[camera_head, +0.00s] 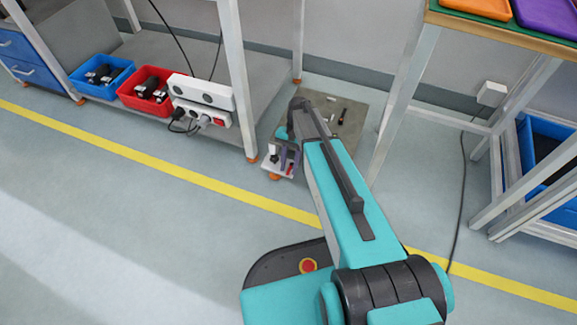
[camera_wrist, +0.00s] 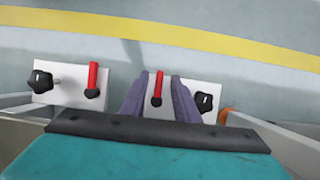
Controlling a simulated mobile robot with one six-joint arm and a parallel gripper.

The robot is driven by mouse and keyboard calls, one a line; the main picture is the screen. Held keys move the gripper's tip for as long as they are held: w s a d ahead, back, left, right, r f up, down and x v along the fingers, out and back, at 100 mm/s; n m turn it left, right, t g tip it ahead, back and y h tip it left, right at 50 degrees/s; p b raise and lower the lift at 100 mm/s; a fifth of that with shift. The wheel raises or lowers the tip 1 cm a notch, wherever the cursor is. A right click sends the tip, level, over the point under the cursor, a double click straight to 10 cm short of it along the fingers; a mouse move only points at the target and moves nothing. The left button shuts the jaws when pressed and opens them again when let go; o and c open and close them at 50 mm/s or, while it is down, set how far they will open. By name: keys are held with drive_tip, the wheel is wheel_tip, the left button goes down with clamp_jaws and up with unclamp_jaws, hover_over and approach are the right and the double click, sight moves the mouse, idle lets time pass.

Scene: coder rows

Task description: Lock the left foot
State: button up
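White plate shows on both sides of the lever, so the fingers look open. The plate on the left (camera_wrist: 66,92) has its lever (camera_wrist: 92,76) and knob (camera_wrist: 39,80) clear of the gripper. In the head view, my gripper (camera_head: 286,154) is low by a table leg, partly hidden.
A table leg (camera_head: 238,80) with an orange foot stands close by the gripper. Another leg (camera_head: 405,90) is right of my arm. A red bin (camera_head: 150,103), a blue bin (camera_head: 80,85) and a white power box (camera_head: 205,92) are at left. The floor in front is clear.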

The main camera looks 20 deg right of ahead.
clamp_jaws()
drive_tip(key=shift+d+r+n+p, duration=0.15)
drive_tip(key=shift+n+p, duration=0.45)
drive_tip(key=shift+p, duration=0.65)
drive_tip(key=shift+r+n+g+h+p, duration=0.1)
drive_tip(key=shift+n+g+h+p, duration=0.25)
drive_tip(key=shift+p, duration=0.5)
drive_tip(key=n+p, duration=0.1)
drive_tip(key=p, duration=0.1)
drive_tip(key=n+h+p, duration=0.1)
drive_tip(key=n+p, duration=0.1)
drive_tip(key=p, duration=0.1)
drive_tip(key=shift+s+d+n, duration=0.2)
drive_tip(key=shift+d+n, duration=0.05)
drive_tip(key=shift+d, duration=0.15)
drive_tip(key=n+p, duration=0.1)
drive_tip(key=n+h+p, duration=0.1)
drive_tip(key=n+p, duration=0.1)
drive_tip(key=shift+d, duration=0.4)
drive_tip(key=shift+d+f+n+h+p, duration=0.2)
drive_tip(key=shift+n+h+p, duration=0.25)
drive_tip(key=shift+n+p, duration=0.4)
